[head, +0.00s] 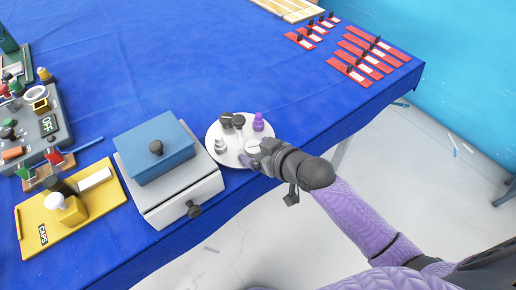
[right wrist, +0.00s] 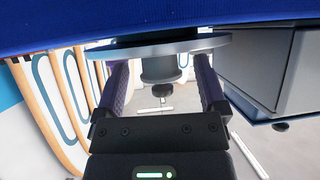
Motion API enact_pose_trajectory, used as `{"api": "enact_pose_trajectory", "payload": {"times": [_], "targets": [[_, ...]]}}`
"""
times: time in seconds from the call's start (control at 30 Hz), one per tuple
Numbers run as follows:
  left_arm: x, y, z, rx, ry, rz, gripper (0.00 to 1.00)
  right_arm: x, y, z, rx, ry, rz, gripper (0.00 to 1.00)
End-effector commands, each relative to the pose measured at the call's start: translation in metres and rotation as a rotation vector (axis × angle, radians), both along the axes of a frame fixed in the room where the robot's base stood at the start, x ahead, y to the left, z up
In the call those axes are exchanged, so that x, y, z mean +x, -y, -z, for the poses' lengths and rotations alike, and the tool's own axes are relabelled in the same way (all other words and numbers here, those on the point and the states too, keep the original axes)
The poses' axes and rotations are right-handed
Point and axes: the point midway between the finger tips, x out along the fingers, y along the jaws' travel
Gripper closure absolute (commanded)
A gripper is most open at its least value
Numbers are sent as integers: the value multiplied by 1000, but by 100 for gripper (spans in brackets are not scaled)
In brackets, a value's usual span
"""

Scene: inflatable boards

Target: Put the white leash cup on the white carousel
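The white carousel (head: 212,133) is a round plate on the blue table. A small white stepped piece, which looks like the white leash cup (head: 220,146), stands upright near its left edge. A purple cup (head: 258,122) and dark pieces (head: 232,121) stand at its far side. My right gripper (head: 248,152) is low over the carousel's near right side, its fingers apart. In the right wrist view the carousel's plate (right wrist: 165,46) crosses beyond the fingers. A shaded stepped piece (right wrist: 160,70) shows between them, apart from both; its colour is unclear. My left gripper is out of view.
A grey drawer box (head: 170,183) with a blue top stands left of the carousel; it shows also in the right wrist view (right wrist: 262,62). A yellow caps board (head: 90,210) lies further left. Red cards (head: 365,58) lie at the far right. The table behind the carousel is clear.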

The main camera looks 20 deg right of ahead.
Motion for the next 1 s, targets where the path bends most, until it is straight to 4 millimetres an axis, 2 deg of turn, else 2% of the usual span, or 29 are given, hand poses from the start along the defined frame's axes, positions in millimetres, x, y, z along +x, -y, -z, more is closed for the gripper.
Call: {"api": "enact_pose_trajectory", "payload": {"times": [0.17,0.23,0.6,0.77,0.9,0.97,1.0], "targets": [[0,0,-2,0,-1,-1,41,0,0,-4,0,1,0,9],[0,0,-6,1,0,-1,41,-7,4,-8,-2,0,1,9],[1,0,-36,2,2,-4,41,-81,38,-53,-2,-3,-1,9],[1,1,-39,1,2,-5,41,-94,44,-60,0,-1,-2,9],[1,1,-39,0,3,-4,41,-95,46,-58,-1,-5,5,9],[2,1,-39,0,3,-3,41,-95,55,-41,-16,-34,40,9],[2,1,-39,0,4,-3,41,-96,66,-18,-35,-73,83,9]]}}
